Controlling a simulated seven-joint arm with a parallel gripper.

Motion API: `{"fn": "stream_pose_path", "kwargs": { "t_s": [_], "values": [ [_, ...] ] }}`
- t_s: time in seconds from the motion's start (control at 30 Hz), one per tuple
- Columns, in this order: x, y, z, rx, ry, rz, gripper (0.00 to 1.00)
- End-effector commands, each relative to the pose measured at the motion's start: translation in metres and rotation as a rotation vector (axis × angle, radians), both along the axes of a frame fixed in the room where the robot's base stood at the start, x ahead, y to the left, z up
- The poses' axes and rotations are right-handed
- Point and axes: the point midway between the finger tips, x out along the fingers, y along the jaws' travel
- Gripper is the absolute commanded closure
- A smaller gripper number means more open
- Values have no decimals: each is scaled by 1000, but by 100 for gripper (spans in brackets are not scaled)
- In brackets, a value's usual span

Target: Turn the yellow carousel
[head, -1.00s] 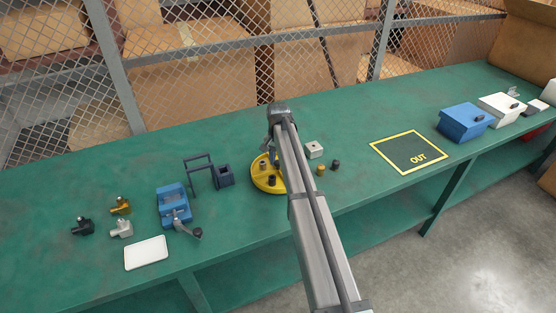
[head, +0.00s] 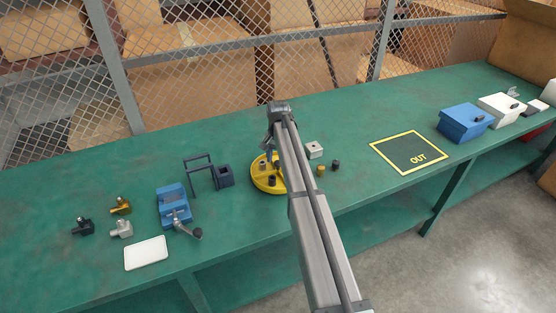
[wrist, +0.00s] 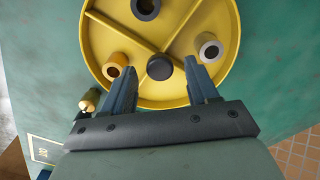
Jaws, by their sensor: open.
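The yellow carousel (head: 264,184) is a round, rimmed tray on the green bench, partly hidden behind my arm in the head view. In the wrist view the carousel (wrist: 185,98) fills the upper middle, with crossing dividers and a dark central knob (wrist: 160,68). A dark ring-shaped part (wrist: 146,8), an orange one (wrist: 115,66) and a grey one (wrist: 208,47) stand in its compartments. My gripper (wrist: 163,82) is open above the carousel, its two fingers on either side of the knob. I cannot tell whether they touch it.
A blue vise-like fixture (head: 173,204), a dark frame (head: 200,172) and several fittings stand to the left, by a white plate (head: 146,253). A pale block (head: 314,150) and small brass and dark parts lie right of the carousel. The OUT square (head: 409,152) is empty; blue (head: 465,125) and white boxes stand far right.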

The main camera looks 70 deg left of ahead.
Motion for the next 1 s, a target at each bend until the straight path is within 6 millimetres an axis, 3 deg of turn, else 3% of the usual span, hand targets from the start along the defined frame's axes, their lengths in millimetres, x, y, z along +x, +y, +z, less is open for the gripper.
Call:
{"fn": "stream_pose_path", "kwargs": {
  "t_s": [0.6,1.0],
  "values": [
    [0,1,109,1,0,0,41],
    [0,0,130,0,0,-1,41]
  ]
}}
